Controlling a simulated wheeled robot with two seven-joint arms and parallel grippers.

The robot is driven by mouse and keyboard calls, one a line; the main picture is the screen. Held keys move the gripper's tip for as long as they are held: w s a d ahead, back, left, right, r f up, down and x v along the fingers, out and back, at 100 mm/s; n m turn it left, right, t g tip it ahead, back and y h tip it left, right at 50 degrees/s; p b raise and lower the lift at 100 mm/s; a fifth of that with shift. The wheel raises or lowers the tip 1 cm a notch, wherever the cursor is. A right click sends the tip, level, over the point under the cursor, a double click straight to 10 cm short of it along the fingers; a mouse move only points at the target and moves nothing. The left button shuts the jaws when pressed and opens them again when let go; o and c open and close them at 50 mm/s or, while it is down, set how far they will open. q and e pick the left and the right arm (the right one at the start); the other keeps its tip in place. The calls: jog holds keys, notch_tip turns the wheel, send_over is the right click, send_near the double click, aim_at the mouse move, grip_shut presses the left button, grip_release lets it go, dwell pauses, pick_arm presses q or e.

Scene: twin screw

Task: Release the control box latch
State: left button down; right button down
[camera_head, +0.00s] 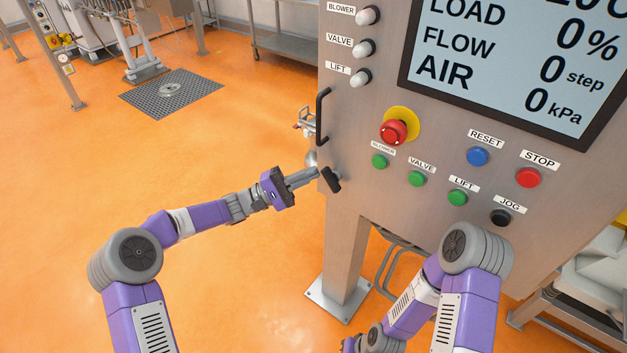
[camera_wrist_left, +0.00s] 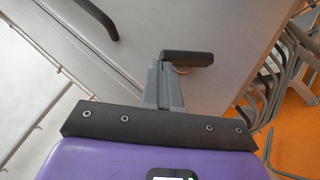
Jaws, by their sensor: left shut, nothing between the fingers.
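The control box (camera_head: 360,140) is a grey metal cabinet on a post, with its panel facing me. Its latch is a small black handle (camera_head: 332,180) near the lower left edge, below a black pull bar (camera_head: 323,116). My left gripper (camera_head: 314,173) is shut and empty, its tips close to the left of the latch. In the left wrist view the latch handle (camera_wrist_left: 188,58) lies just past the fingertips (camera_wrist_left: 166,66); I cannot tell whether they touch. My right arm shows at the bottom right, but its gripper is out of view.
The panel carries a red emergency button (camera_head: 393,132), several green buttons, a blue reset button (camera_head: 478,156), a red stop button (camera_head: 528,178) and a screen (camera_head: 510,60). A floor grate (camera_head: 190,96) lies at the back left. The orange floor at left is mostly clear.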

pick_arm(q)
jog(key=m, duration=0.1)
jog(key=r+m+g+y, duration=0.1)
jog(key=m+y, duration=0.1)
jog(key=shift+s+d+r+m+b, duration=0.15)
jog(key=shift+d+r+m+b, duration=0.15)
jog(key=shift+b, duration=0.1)
jog(key=shift+s+d+r+m+g+y, duration=0.15)
jog(key=shift+r+m+g+y, duration=0.15)
jog(key=shift+m+y, duration=0.35)
jog(key=shift+s+d+r+m+g+y, duration=0.1)
jog(key=shift+r+m+g+y, duration=0.15)
jog(key=shift+m+y, duration=0.35)
pick_arm(e)
jog(key=shift+f, duration=0.75)
pick_arm(q)
jog(key=w+a, duration=0.1)
jog(key=a, duration=1.2)
jog(key=shift+w+p, duration=0.15)
jog(key=shift+p, duration=0.3)
pick_arm(e)
jog(key=shift+w+d+r, duration=0.15)
jog(key=shift+w+r, duration=0.15)
jog(key=shift+r, duration=0.35)
